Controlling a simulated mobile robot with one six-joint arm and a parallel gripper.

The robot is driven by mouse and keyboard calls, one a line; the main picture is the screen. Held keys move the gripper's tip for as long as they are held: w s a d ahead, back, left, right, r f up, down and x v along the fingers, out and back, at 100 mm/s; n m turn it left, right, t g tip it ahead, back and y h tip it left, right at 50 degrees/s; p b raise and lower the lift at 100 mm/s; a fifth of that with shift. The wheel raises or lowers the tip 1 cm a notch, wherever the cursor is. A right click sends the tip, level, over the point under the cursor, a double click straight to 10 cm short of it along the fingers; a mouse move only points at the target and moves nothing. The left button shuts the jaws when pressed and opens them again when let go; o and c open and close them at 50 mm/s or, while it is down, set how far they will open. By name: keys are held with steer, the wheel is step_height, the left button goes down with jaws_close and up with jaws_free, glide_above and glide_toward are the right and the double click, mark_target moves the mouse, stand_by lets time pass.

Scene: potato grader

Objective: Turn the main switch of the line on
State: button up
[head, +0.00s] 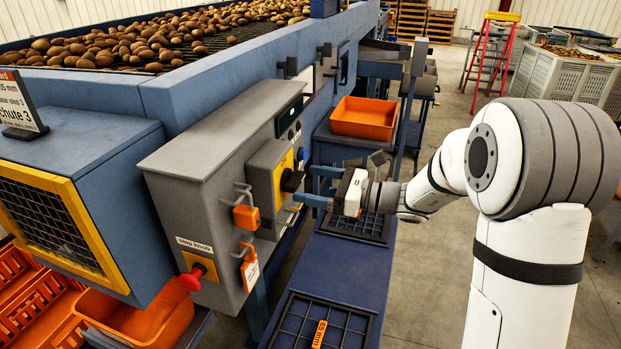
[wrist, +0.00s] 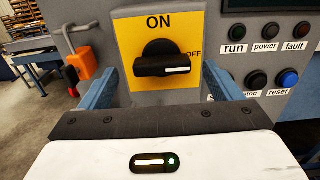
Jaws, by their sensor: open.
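The main switch (wrist: 165,60) is a black rotary knob on a yellow plate (wrist: 127,28) in the wrist view. ON is printed above it and OFF at its right. Its handle lies level, with its white mark at the right, toward OFF. In the head view the switch (head: 291,180) sits on the grey control cabinet's side. My gripper (head: 304,184) is open and faces it, empty. In the wrist view its blue fingers stand left and right of the knob; I cannot tell whether the tips reach it.
Buttons labelled run, power, fault and reset (wrist: 289,79) sit right of the switch. A red stop knob (head: 189,281) projects nearby. An orange bin (head: 363,118) stands behind the gripper.

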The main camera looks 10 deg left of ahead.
mark_target(293, 181)
steer(key=shift+w+a, duration=0.2)
steer(key=shift+a, duration=1.25)
steer(key=shift+c, duration=0.5)
